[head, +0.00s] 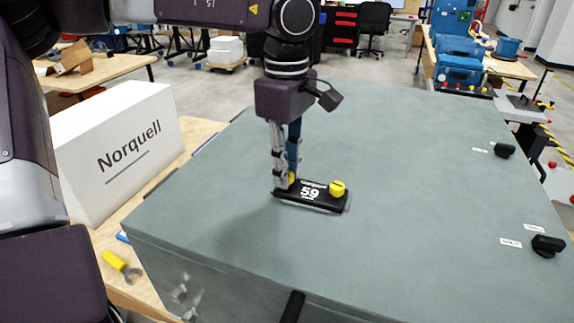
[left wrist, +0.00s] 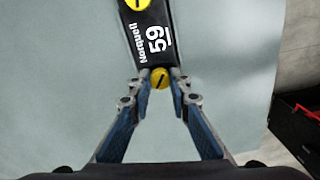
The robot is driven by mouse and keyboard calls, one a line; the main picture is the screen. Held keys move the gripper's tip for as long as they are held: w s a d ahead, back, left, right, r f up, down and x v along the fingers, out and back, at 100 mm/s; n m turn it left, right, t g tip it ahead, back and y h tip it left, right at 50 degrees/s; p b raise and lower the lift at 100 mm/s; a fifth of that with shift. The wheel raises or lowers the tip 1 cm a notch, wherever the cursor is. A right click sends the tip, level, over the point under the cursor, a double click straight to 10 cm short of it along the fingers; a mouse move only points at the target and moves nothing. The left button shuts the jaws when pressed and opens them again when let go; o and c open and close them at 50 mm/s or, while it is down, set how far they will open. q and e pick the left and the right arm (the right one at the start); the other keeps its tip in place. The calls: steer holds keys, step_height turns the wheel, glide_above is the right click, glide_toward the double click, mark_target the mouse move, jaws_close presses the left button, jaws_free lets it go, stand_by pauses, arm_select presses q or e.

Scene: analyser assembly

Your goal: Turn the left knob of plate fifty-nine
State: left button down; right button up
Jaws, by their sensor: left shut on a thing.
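The black plate marked 59 (head: 318,198) lies on the grey-green cabinet top and carries two yellow knobs. My left gripper (head: 287,184) points straight down at the plate's left end, with its fingers shut on the left yellow knob (head: 292,178), which they partly hide. In the left wrist view the fingertips sit on either side of this knob (left wrist: 160,78). The right yellow knob (head: 337,188) stands free at the plate's other end, and it shows at the top edge of the left wrist view (left wrist: 138,4). My right gripper is not in view.
The grey-green cabinet top (head: 420,200) is broad and mostly clear. Black knobs with white labels, such as one at the right (head: 547,245), stand near its right edge. A white Norquell sign (head: 120,150) and a yellow-handled tool (head: 118,262) are on the wooden table at left.

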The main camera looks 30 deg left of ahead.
arm_select(q)
steer(key=m+p, duration=0.1)
steer(key=m, duration=0.4)
steer(key=shift+r+m, duration=0.15)
steer(key=shift+m, duration=0.15)
steer(key=m+p, duration=0.1)
steer(key=m, duration=0.4)
steer(key=m+p, duration=0.1)
steer(key=m, duration=0.4)
steer(key=shift+m, duration=0.4)
steer(key=m+p, duration=0.1)
steer(key=m, duration=0.3)
steer(key=shift+m, duration=0.3)
steer(key=shift+r+m+p, duration=0.15)
steer(key=shift+m+p, duration=0.45)
steer(key=shift+m, duration=0.2)
steer(key=m+p, duration=0.3)
steer(key=p, duration=0.7)
steer(key=shift+m, duration=0.3)
steer(key=shift+f+m+p, duration=0.2)
steer(key=shift+m+p, duration=0.1)
steer(key=shift+p, duration=0.7)
